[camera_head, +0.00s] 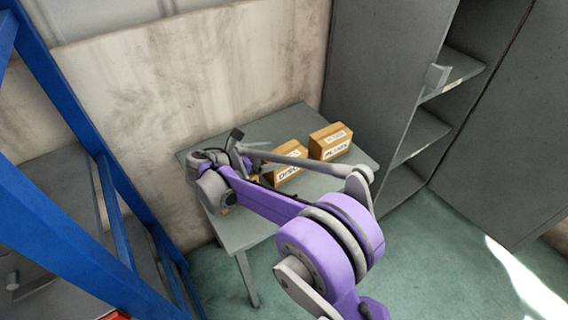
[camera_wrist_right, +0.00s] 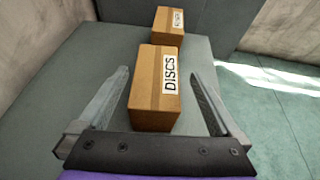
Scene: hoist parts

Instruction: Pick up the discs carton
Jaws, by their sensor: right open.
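The discs carton (camera_head: 290,174) is a brown box with a white label, standing on a small grey table; my right arm partly covers it in the head view. In the right wrist view the discs carton (camera_wrist_right: 152,88) stands straight ahead, with its DISCS label on the right side. My right gripper (camera_wrist_right: 159,72) is open, with one finger on each side of the carton and a visible gap on both sides. In the head view the right gripper (camera_head: 247,143) is over the left part of the table. My left gripper is not in view.
A second labelled carton (camera_head: 330,142) stands behind the discs carton on the table (camera_head: 245,232). A brown object (camera_head: 227,209) shows partly under my arm. A blue frame (camera_head: 60,215) stands at left, a grey shelf cabinet (camera_head: 385,75) at right, a wall behind.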

